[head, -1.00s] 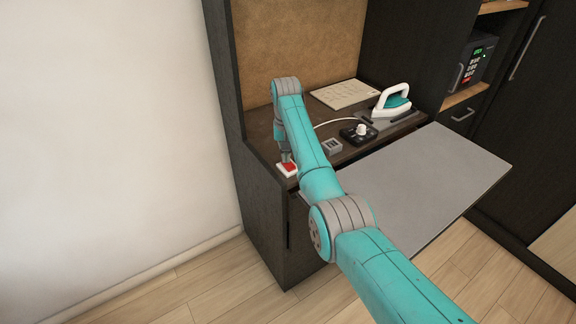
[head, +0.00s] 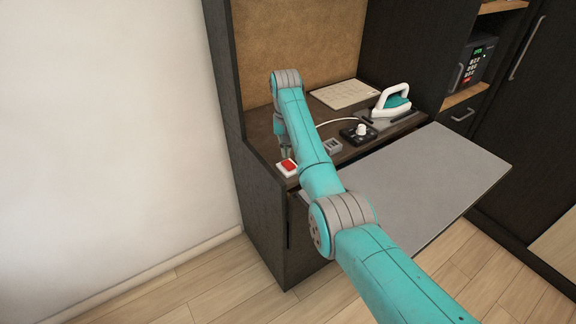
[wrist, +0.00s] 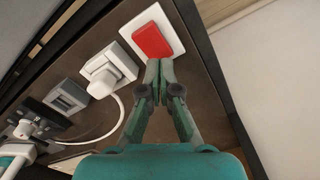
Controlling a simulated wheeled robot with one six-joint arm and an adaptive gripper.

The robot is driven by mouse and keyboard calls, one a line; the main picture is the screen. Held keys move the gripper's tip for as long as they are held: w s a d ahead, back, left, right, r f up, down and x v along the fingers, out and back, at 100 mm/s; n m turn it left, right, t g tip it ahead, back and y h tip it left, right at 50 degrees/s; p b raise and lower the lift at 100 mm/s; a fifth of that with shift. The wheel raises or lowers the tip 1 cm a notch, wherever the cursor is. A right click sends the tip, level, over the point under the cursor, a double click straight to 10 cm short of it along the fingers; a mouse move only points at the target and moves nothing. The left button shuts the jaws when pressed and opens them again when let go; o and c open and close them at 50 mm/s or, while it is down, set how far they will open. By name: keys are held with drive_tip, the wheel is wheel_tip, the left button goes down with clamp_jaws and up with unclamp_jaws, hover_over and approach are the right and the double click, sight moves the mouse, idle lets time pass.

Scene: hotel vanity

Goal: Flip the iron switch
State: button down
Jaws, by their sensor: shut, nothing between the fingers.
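A red rocker switch (head: 287,165) on a white square plate sits near the left front edge of the dark vanity top. It also shows large in the wrist view (wrist: 152,40). My gripper (wrist: 159,69) is shut and empty, its fingertips together just beside the red rocker, over the edge of the white plate. I cannot tell if the tips touch the plate. A teal and white iron (head: 392,101) stands on a grey rest at the back right.
A white plug with a cord (wrist: 103,74) sits beside the switch, then a grey double-button unit (head: 332,146) and a black unit with a white knob (head: 359,134). A paper sheet (head: 343,94) lies behind. A grey pull-out board (head: 430,185) extends in front, clear.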

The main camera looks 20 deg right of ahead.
sight(286, 162)
drive_tip(key=shift+r, duration=2.15)
